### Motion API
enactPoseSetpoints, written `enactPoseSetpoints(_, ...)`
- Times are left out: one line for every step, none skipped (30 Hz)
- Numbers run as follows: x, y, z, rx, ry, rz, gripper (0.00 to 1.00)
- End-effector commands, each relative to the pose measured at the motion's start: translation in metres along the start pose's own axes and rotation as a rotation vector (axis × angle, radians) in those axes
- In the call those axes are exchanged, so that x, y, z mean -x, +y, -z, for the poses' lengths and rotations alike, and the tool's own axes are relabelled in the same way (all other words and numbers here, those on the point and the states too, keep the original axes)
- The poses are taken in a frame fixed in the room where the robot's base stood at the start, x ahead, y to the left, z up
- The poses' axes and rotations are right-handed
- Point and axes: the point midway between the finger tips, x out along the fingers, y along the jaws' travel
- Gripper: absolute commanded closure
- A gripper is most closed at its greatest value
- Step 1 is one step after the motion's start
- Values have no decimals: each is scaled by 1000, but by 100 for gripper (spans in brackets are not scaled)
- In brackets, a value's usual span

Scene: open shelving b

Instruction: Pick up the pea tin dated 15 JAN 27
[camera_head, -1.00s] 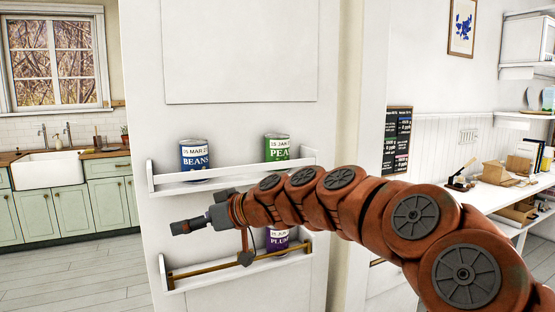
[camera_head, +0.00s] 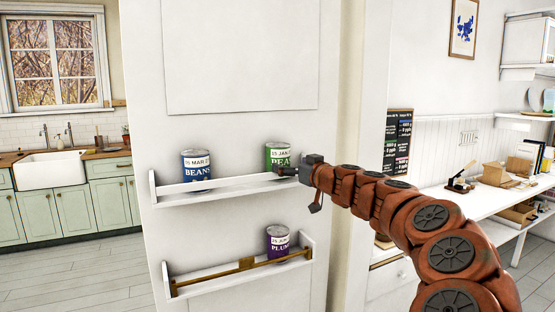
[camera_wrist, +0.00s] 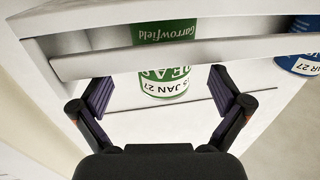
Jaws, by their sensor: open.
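The green pea tin (camera_head: 278,156) stands upright on the upper wall shelf (camera_head: 226,188), at its right end. In the wrist view the pea tin (camera_wrist: 165,86) appears upside down behind the shelf's front rail, and its label reads "15 JAN 27". My gripper (camera_head: 290,171) is in front of the tin's lower right in the head view and hides part of it. In the wrist view my gripper (camera_wrist: 162,98) is open, with a purple-padded finger on each side of the tin and a gap to both. The tin is not held.
A blue beans tin (camera_head: 196,170) stands on the same shelf to the left, also at the right edge of the wrist view. A purple plum tin (camera_head: 278,242) stands on the lower shelf (camera_head: 205,285). The shelf's front rail (camera_wrist: 200,52) crosses in front of the pea tin.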

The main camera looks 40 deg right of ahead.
Motion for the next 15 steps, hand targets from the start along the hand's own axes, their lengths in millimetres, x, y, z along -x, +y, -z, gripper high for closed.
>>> enactPoseSetpoints(-4,-1,1,-1,0,1,0)
enactPoseSetpoints(-5,-1,1,-1,0,1,0)
enactPoseSetpoints(-6,-1,1,-1,1,1,0)
enactPoseSetpoints(-7,-1,1,-1,1,1,0)
enactPoseSetpoints(-8,-1,1,0,1,1,0)
enactPoseSetpoints(-11,-1,2,0,1,1,0)
enactPoseSetpoints(-14,-2,2,-1,1,2,0)
enactPoseSetpoints(-17,-2,3,-1,0,2,0)
enactPoseSetpoints(-23,-4,3,0,0,3,0)
enactPoseSetpoints(-27,-4,3,-2,-1,3,0)
enactPoseSetpoints(-31,-4,2,-1,-1,3,0)
enactPoseSetpoints(-37,-5,2,-2,-2,2,0)
enactPoseSetpoints(-41,-5,1,-1,-2,2,0)
enactPoseSetpoints(-44,-4,1,-1,-1,2,0)
enactPoseSetpoints(-47,-4,1,0,-1,1,0)
